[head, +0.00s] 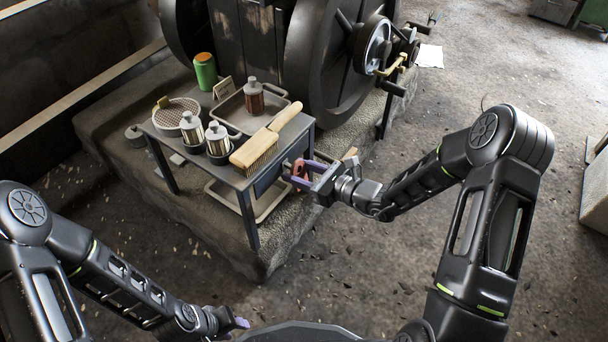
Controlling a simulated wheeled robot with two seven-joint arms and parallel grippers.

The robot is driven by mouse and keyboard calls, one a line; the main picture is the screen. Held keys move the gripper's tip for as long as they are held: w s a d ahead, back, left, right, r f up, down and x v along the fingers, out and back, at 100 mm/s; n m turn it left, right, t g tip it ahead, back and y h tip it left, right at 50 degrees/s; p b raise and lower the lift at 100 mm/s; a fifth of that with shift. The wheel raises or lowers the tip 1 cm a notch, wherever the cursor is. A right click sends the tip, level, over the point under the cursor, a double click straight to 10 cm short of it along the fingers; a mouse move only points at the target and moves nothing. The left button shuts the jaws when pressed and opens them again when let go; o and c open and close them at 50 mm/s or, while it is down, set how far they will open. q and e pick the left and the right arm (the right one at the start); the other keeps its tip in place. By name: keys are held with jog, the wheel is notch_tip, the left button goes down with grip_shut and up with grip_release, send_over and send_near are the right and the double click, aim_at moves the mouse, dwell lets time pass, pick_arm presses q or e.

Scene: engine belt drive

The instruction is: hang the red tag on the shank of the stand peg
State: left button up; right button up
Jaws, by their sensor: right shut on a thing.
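The red tag (298,172) is between the purple fingers of my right gripper (303,172), which is shut on it. The gripper is at the right side of the small dark metal stand (251,222), just below its top. The fingers hide part of the tag. The stand peg is too small or too hidden here to make out, so I cannot tell whether the tag touches it. My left gripper (238,323) is low at the bottom edge, away from the stand. Only a bit of its purple fingers shows.
The stand top holds a wooden brush (258,150), a brown bottle (253,97) in a grey tray, silver oil cans (217,138) and a round sieve (176,112). A green can (205,72) stands behind. The large dark flywheel (335,60) rises at the back.

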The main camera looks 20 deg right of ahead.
jog(key=shift+b+x, duration=0.4)
jog(key=shift+x, duration=0.6)
jog(key=shift+f, duration=0.25)
jog(key=o, duration=1.4)
jog(key=p+v, duration=0.2)
jog(key=v, duration=0.5)
jog(key=shift+s+d+r, duration=0.15)
jog(key=shift+s+d, duration=0.1)
jog(key=shift+s, duration=0.1)
